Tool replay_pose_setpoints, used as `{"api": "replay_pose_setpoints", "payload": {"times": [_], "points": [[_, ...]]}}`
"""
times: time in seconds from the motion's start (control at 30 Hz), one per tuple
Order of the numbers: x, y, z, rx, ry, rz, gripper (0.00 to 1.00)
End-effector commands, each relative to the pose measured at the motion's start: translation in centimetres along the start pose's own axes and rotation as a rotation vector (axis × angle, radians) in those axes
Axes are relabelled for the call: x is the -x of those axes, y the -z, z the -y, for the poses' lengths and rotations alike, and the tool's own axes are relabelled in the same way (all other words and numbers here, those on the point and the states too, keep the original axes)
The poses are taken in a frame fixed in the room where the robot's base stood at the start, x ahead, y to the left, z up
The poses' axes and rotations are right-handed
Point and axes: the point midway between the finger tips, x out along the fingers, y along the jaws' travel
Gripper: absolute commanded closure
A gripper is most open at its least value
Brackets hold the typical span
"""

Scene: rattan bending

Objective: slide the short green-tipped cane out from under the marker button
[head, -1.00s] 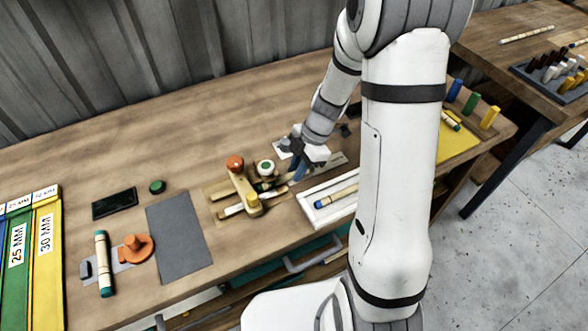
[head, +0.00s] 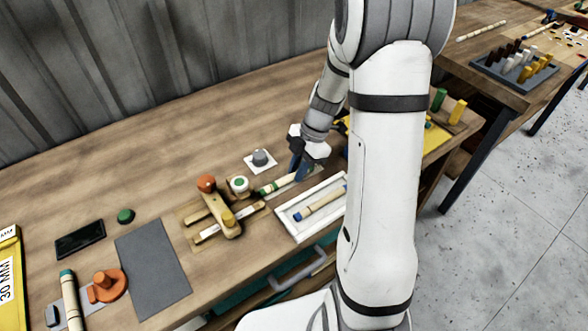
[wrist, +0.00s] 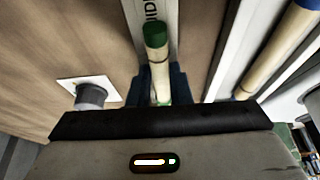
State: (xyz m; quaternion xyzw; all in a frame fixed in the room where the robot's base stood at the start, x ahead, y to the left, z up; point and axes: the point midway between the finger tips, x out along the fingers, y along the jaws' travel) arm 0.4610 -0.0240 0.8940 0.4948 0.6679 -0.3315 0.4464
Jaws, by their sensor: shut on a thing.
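The short green-tipped cane (head: 277,185) lies low along the board, its green end pointing left. In the wrist view the cane (wrist: 157,65) runs between my two blue fingers, green end pointing away. My gripper (head: 299,170) is shut on it towards its right part; the fingers also show in the wrist view (wrist: 160,84). The marker button (head: 239,184), a white disc with a green centre, stands left of the cane's green tip. The tip appears to the right of the button, with a small gap.
A white tray (head: 287,222) with a blue-tipped cane (head: 322,203) lies in front. A grey knob on a white plate (head: 260,158) stands behind the cane.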

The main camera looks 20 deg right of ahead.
Motion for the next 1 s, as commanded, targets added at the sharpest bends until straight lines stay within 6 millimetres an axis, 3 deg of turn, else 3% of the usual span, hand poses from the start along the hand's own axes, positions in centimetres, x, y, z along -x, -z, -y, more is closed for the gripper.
{"api": "replay_pose_setpoints", "payload": {"times": [0.07, 0.1, 0.4, 0.73, 1.0], "points": [[0.0, 0.0, 0.0, 0.0, 0.0, 0.0, 1.0], [0.0, 0.0, 0.0, 0.0, 0.0, 0.0, 0.81], [0.0, 0.1, 0.0, 0.001, 0.0, 0.0, 0.57], [0.7, 0.1, -0.1, 0.002, -0.003, 0.001, 0.57], [5.1, 0.0, -0.1, 0.001, -0.004, 0.002, 0.57]]}}
